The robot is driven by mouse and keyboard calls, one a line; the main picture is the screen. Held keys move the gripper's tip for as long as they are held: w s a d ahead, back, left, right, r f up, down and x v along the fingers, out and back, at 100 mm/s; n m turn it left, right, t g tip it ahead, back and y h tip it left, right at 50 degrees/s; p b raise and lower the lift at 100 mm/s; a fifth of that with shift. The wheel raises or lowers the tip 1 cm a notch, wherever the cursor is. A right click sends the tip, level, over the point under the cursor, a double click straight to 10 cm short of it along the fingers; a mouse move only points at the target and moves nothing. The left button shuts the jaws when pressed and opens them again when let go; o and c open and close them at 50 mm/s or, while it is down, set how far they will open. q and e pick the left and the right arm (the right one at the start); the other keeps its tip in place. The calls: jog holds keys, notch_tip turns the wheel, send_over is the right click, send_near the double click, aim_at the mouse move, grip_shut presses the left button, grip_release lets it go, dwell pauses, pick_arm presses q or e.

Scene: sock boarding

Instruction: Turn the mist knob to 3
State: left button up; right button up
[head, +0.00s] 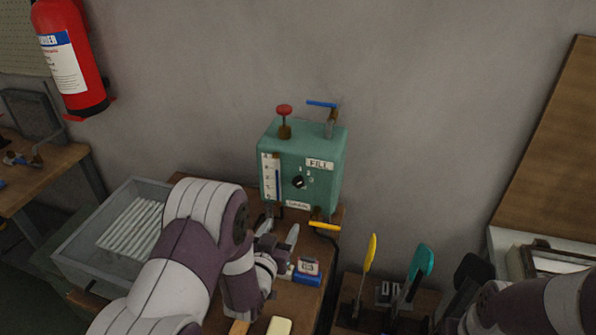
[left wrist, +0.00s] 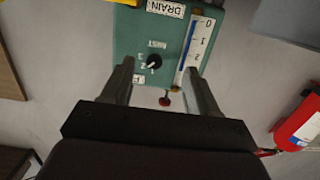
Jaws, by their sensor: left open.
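The mist knob (head: 298,182) is a small black dial with a white mark on the front of the green box (head: 270,150). In the left wrist view, the knob (left wrist: 154,61) appears upside down beside the MIST label and the numbers 1, 2 and 3. Its white mark points to the lower left there, near 1 and 2; I cannot tell exactly which. My left gripper (head: 279,234) is open and empty, below and in front of the box. In the left wrist view its fingers (left wrist: 160,68) frame the knob without touching it. My right arm is at the lower right; its jaws are unclear.
The box carries a red-topped valve (head: 284,112), a blue lever (head: 322,104), a level gauge (head: 270,178) and a yellow drain lever (head: 325,226). A blue counter (head: 308,272) sits on the table below. A grey tray (head: 75,250) stands left; yellow (head: 371,252) and teal (head: 420,262) handles stand right.

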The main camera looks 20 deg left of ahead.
aim_at(297, 185)
pick_arm(q)
jog(key=shift+t, duration=0.7)
jog(key=w+r, duration=0.1)
jog(key=w, duration=0.2)
jog(key=w+r+p, duration=0.1)
jog(key=w, duration=0.3)
jog(key=w+r+p, duration=0.1)
jog(key=w, duration=0.2)
jog(key=shift+w+d, duration=0.3)
jog(key=shift+w+r+p, duration=0.1)
jog(key=shift+w+p, duration=0.2)
jog(key=shift+w, duration=0.45)
pick_arm(e)
jog(key=r, duration=0.1)
jog(key=s+r, duration=0.1)
jog(key=shift+r, duration=0.4)
pick_arm(q)
jog(key=c, duration=1)
